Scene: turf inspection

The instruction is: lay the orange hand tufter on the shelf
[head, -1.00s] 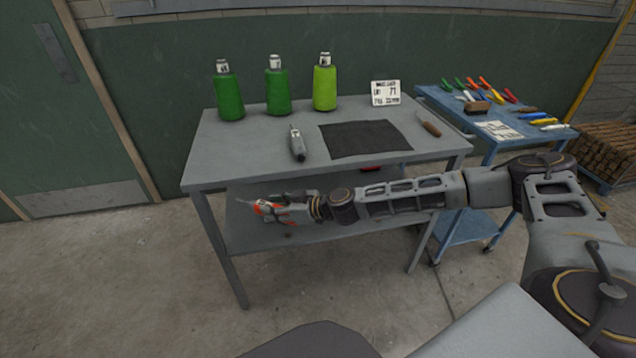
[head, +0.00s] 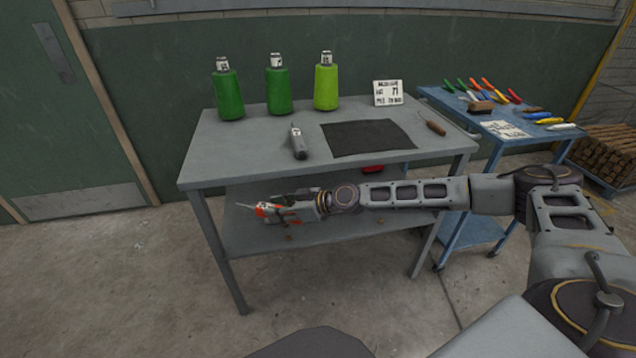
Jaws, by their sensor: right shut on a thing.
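The orange hand tufter (head: 264,210) is a small orange and grey tool with a thin tip pointing left. My right gripper (head: 284,212) is shut on it, partly hiding it. The arm comes in from the right, in front of the table. The tufter shows against the lower shelf (head: 252,235) of the grey table, under the tabletop. I cannot tell whether it touches the shelf. My left gripper is not in view.
On the tabletop (head: 225,160) are several green spools (head: 279,92), a grey tool (head: 298,142), a dark mat (head: 366,138), a wooden-handled tool (head: 433,127) and a sign (head: 388,93). A red thing (head: 372,169) shows under the tabletop. A blue cart (head: 465,232) with tools stands right.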

